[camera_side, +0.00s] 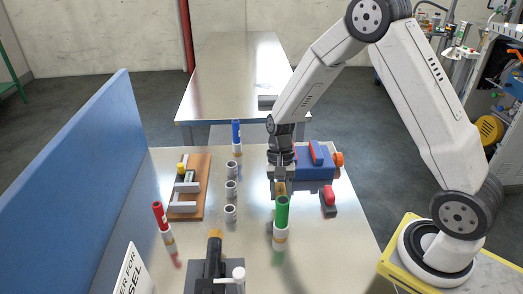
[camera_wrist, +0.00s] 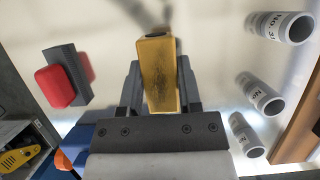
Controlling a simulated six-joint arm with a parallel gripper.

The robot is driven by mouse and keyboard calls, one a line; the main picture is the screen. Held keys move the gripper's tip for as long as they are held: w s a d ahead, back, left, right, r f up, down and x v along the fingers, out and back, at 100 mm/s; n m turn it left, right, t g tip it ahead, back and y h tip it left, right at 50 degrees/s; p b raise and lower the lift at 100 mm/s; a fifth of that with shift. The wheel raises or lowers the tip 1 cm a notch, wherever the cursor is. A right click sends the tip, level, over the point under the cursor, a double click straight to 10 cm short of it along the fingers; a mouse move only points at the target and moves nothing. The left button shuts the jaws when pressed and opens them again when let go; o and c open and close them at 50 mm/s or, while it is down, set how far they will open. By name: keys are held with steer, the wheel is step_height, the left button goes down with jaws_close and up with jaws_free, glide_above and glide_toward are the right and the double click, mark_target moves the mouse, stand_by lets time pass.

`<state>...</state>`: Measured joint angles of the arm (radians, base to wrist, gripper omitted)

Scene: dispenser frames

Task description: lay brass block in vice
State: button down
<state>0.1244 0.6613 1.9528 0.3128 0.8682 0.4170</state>
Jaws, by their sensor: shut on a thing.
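The brass block (camera_wrist: 158,75) is a gold, oblong block with a dark mark on its upper end in the wrist view. My gripper (camera_wrist: 159,92) is shut on it, one finger on each side. In the side view the block (camera_side: 280,188) shows small beneath my gripper (camera_side: 281,177), partly hidden behind the green-topped tube. The vice (camera_side: 315,165) is blue with a red bar and an orange knob, and stands just right of and behind my gripper. A bit of its blue body and orange knob (camera_wrist: 62,159) shows at the lower left of the wrist view.
A green-topped tube (camera_side: 281,215) stands just in front of the block. A red-and-grey piece (camera_side: 328,197) lies in front of the vice. Several grey rings (camera_side: 231,189), a blue-topped tube (camera_side: 236,138) and a wooden board (camera_side: 188,200) are left. A blue wall (camera_side: 80,180) bounds the left.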

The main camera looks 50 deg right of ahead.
mark_target(279, 186)
steer(key=shift+w+f, duration=0.2)
steer(key=shift+f, duration=1.35)
steer(key=shift+f, duration=0.2)
steer(key=shift+c, duration=1.4)
jaws_free()
steer(key=shift+r, duration=0.1)
steer(key=shift+v, duration=3.8)
steer(key=shift+o, duration=0.4)
